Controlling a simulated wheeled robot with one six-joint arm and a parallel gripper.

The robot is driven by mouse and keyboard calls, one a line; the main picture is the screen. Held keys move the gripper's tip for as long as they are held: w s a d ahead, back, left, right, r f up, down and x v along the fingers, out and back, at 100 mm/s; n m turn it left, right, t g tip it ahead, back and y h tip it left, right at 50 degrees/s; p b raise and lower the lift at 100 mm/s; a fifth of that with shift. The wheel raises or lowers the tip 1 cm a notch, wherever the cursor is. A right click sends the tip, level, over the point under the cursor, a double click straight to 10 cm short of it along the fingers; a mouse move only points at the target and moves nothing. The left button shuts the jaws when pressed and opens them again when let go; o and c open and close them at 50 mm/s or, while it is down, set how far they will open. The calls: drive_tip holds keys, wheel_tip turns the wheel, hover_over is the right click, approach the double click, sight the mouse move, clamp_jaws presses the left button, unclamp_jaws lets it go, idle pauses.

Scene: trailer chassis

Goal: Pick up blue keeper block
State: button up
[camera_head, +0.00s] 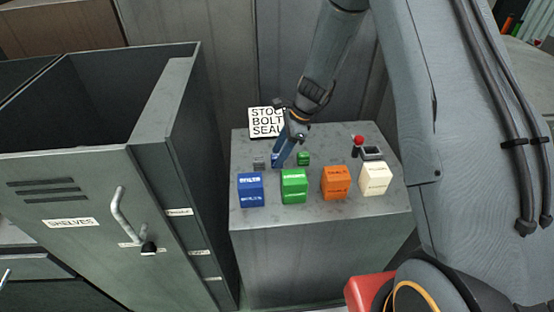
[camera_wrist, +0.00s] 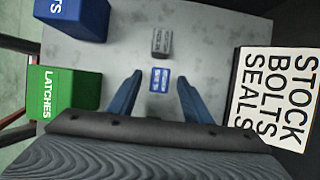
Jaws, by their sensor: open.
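The small blue block (camera_wrist: 160,79) with pale lettering lies on the grey bench top in the wrist view. My gripper (camera_wrist: 159,76) is open, with one blue finger on each side of it and gaps between. I cannot tell how far above it the fingertips are. In the head view my gripper (camera_head: 283,158) points down at the back of the bench, and its blue fingers make the small block hard to tell apart there. A small grey block (camera_wrist: 162,43) lies close by; it also shows in the head view (camera_head: 258,163).
On the bench (camera_head: 320,208) stand larger blue (camera_head: 250,190), green (camera_head: 294,186), orange (camera_head: 335,182) and cream (camera_head: 375,180) blocks. A small green block (camera_head: 304,158) lies right of my gripper. The "STOCK BOLTS SEALS" sign (camera_head: 266,122) is behind. A cabinet (camera_head: 90,195) stands left.

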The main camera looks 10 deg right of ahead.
drive_tip(key=shift+f, duration=0.15)
clamp_jaws()
